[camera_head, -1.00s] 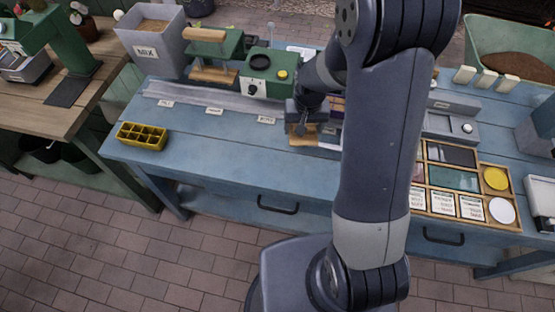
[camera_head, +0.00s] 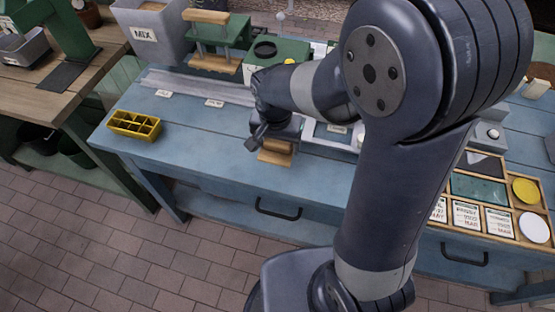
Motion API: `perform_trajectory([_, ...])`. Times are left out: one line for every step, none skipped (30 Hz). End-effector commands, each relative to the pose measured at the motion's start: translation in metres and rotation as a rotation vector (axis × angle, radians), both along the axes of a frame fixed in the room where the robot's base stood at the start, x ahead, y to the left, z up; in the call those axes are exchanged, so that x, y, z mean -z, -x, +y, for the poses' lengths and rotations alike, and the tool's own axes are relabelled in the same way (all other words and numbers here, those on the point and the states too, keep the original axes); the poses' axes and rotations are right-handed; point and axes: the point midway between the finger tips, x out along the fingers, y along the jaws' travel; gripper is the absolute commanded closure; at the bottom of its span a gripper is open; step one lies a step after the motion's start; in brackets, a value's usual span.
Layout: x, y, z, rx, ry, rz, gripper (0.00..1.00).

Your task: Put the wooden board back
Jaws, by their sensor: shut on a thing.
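A small tan wooden board (camera_head: 272,157) is under my gripper, low over the front part of the blue bench. My gripper (camera_head: 279,141) is shut on it. The gripper covers the board's upper part, and the fingertips are hard to make out. I cannot tell whether the board touches the bench top.
The blue bench (camera_head: 190,150) is clear left of my gripper. A yellow compartment tray (camera_head: 134,125) sits at its left end. A grey rail (camera_head: 200,88), a green press with wooden parts (camera_head: 213,63) and a MIX bin (camera_head: 148,33) stand behind. A wooden organiser (camera_head: 480,243) lies right.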

Motion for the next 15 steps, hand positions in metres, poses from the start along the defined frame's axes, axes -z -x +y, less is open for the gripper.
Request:
perform_trajectory([0.010, 0.001, -0.001, -0.001, 0.002, 0.005, 0.46])
perform_trajectory([0.014, 0.001, -0.001, -0.001, 0.002, 0.005, 0.46])
perform_trajectory([0.019, 0.000, 0.000, -0.001, 0.001, 0.003, 0.46])
perform_trajectory([0.021, 0.000, 0.000, -0.001, 0.001, 0.003, 0.46])
perform_trajectory([0.023, 0.000, 0.000, -0.002, 0.001, 0.001, 0.46])
perform_trajectory([0.026, 0.000, 0.000, -0.002, 0.001, 0.000, 0.46])
perform_trajectory([0.029, 0.000, 0.000, -0.002, 0.001, 0.001, 0.46])
perform_trajectory([0.033, 0.000, -0.001, -0.002, 0.001, 0.003, 0.46])
perform_trajectory([0.040, 0.001, -0.001, -0.003, 0.002, 0.004, 0.46])
perform_trajectory([0.044, 0.001, -0.001, -0.003, 0.002, 0.004, 0.46])
perform_trajectory([0.048, 0.000, -0.001, -0.003, 0.002, 0.003, 0.46])
perform_trajectory([0.054, 0.001, -0.001, -0.002, 0.002, 0.004, 0.46])
perform_trajectory([0.057, 0.000, 0.000, -0.002, 0.002, 0.002, 0.46])
perform_trajectory([0.059, 0.000, 0.000, -0.002, 0.001, 0.001, 0.46])
perform_trajectory([0.062, 0.000, 0.000, -0.001, 0.001, 0.001, 0.46])
